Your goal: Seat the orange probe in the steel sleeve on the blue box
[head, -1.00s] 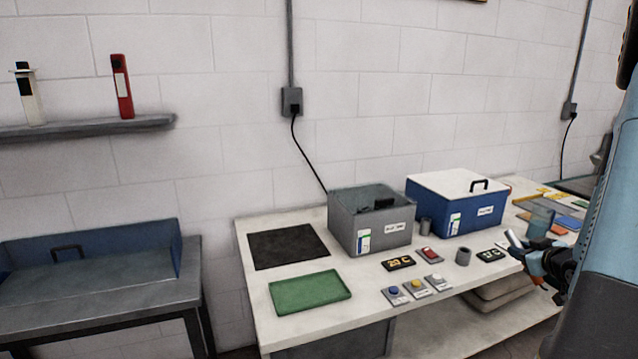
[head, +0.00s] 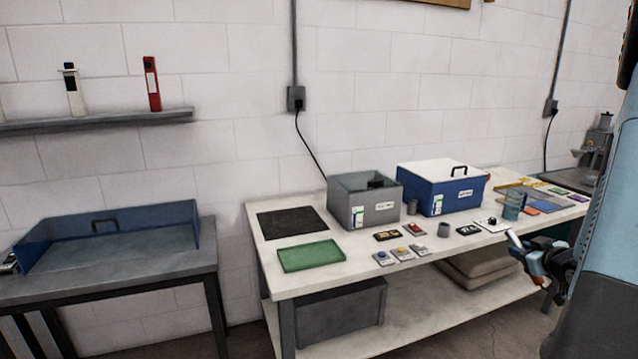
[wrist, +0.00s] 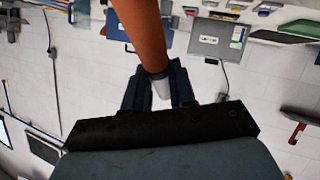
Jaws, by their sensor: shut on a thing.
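My gripper (head: 528,256) is at the right of the head view, in front of the bench and clear of it. In the wrist view my gripper (wrist: 158,88) is shut on the orange probe (wrist: 132,22), whose pale end (wrist: 162,90) shows between the fingers. The blue box (head: 423,196) has a white lid with a black handle and stands at the back of the bench. A short grey steel sleeve (head: 413,207) stands upright at its left front side; I cannot tell how it is fixed. The probe is apart from both.
A grey open box (head: 353,212) stands left of the blue box. A second grey cylinder (head: 444,230), buttons, small displays and a clear blue cup (head: 514,206) are in front. A green tray (head: 312,256) and black mat (head: 292,223) lie left. Floor before the bench is free.

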